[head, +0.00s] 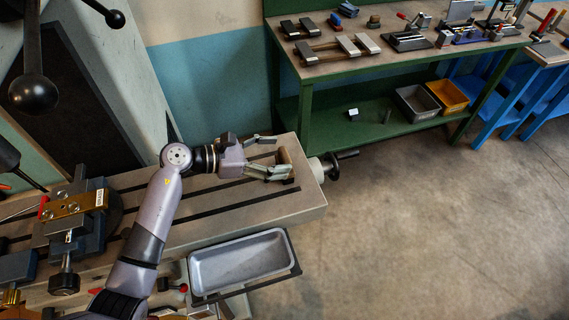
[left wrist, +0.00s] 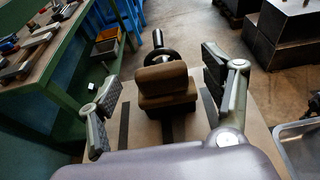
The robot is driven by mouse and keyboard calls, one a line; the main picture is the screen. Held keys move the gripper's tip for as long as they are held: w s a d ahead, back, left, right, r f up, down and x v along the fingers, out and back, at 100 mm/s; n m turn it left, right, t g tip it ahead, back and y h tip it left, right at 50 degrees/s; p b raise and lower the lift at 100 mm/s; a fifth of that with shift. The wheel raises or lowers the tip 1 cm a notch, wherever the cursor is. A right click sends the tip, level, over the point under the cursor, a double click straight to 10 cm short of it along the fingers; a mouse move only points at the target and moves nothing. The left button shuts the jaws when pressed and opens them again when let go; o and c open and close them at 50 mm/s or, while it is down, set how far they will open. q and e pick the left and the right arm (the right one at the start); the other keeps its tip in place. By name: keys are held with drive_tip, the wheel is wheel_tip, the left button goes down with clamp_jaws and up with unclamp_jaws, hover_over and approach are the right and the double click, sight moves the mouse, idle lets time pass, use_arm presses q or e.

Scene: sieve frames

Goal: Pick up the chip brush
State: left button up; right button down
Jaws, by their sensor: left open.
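The chip brush looks to be the brown block-shaped piece (head: 285,157) at the right end of the slotted machine table (head: 308,203). In the left wrist view this brown piece (left wrist: 163,78) shows a rounded upper bar over a wider, darker lower part. My left gripper (head: 279,155) is open, with one finger on each side of the piece. In the left wrist view both fingers of my left gripper (left wrist: 163,84) stand apart from it, with gaps on both sides. My right gripper is not in view.
A handwheel (head: 330,167) sticks out past the table's end. A grey tray (head: 240,262) hangs at the table's front side. A vise (head: 75,215) stands at the left. A green workbench (head: 300,72) with tools is at the back. The floor at right is clear.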

sight(280, 155)
use_arm(q)
drive_tip(key=shift+x, duration=1.6)
drive_tip(key=shift+a, duration=0.1)
drive_tip(key=shift+c, duration=0.3)
drive_tip(key=shift+c, duration=0.7)
drive_tip(key=c, duration=1.1)
drive_tip(key=shift+r, duration=0.1)
